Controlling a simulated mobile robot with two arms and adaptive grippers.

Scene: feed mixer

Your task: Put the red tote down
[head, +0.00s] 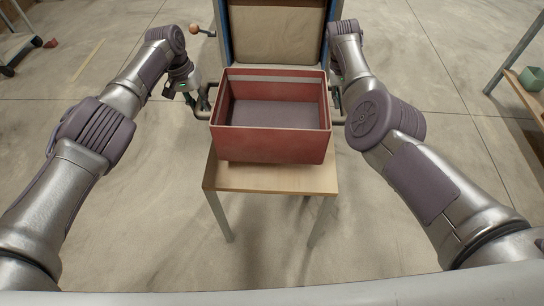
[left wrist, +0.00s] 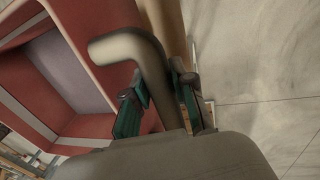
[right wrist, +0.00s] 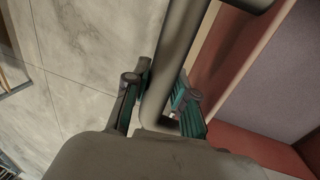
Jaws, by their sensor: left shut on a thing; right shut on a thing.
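The red tote (head: 270,146) is open-topped and level, empty inside as far as I see, over the small wooden table (head: 270,181) in the head view. I cannot tell whether its base touches the tabletop. Its left handle (left wrist: 127,48) is a bent tube, and my left gripper (left wrist: 158,97) is shut on it. My right gripper (right wrist: 160,90) is shut on the right handle (right wrist: 183,45) in the right wrist view. In the head view the right gripper is hidden behind my right arm. The tote's red wall also shows in both wrist views.
Behind the tote stands a machine with a beige chute (head: 278,30) and blue side frames. A lever with an orange knob (head: 195,29) sticks out at its left. A shelf at right holds a green container (head: 532,78). The concrete floor around the table is clear.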

